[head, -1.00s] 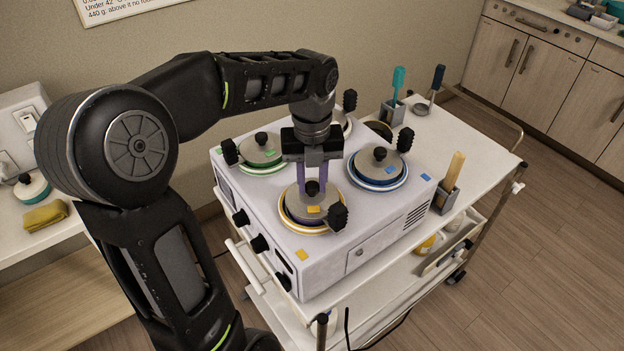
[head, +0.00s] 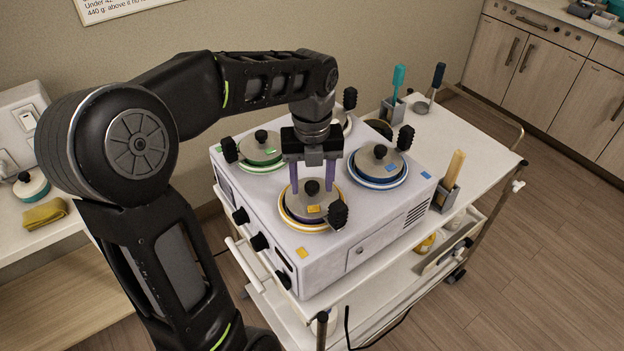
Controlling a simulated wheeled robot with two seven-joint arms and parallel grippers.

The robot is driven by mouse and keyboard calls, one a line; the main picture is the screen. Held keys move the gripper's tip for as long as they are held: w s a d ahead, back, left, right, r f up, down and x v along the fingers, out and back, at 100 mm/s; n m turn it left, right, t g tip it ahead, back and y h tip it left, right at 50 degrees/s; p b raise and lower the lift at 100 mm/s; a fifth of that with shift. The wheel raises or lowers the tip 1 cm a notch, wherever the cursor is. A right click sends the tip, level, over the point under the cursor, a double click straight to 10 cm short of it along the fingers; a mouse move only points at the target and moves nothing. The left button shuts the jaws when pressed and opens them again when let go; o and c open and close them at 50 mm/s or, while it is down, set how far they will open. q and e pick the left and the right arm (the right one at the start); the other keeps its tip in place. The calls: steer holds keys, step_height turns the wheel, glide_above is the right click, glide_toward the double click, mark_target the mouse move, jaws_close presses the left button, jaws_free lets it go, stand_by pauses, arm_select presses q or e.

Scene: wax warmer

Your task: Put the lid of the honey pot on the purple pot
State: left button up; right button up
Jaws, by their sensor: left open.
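A grey lid (head: 309,199) with a black knob and an orange tag lies on the front pot of the white warmer. This pot has a yellow outer rim (head: 286,219), and a dark purplish band shows between rim and lid. My left gripper (head: 312,187) points down over it and is open, its two purple fingers apart on either side of the knob. Lids also sit on the green-rimmed pot (head: 263,166) and the blue-rimmed pot (head: 395,184). A fourth place at the back is mostly hidden behind my arm. My right gripper is not in view.
The white warmer (head: 370,235) stands on a cart (head: 485,150). Black handles stick up beside the pots. A dark round opening (head: 379,128) shows behind the warmer. Holders with teal and wooden spatulas (head: 453,170) stand at the back and right.

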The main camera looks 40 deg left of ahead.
arm_select(q)
steer(key=shift+r, duration=0.15)
steer(key=shift+r+p, duration=1.25)
steer(key=shift+r, duration=0.1)
steer(key=shift+r+p, duration=0.7)
steer(key=shift+r, duration=1.85)
steer(key=shift+f, duration=0.1)
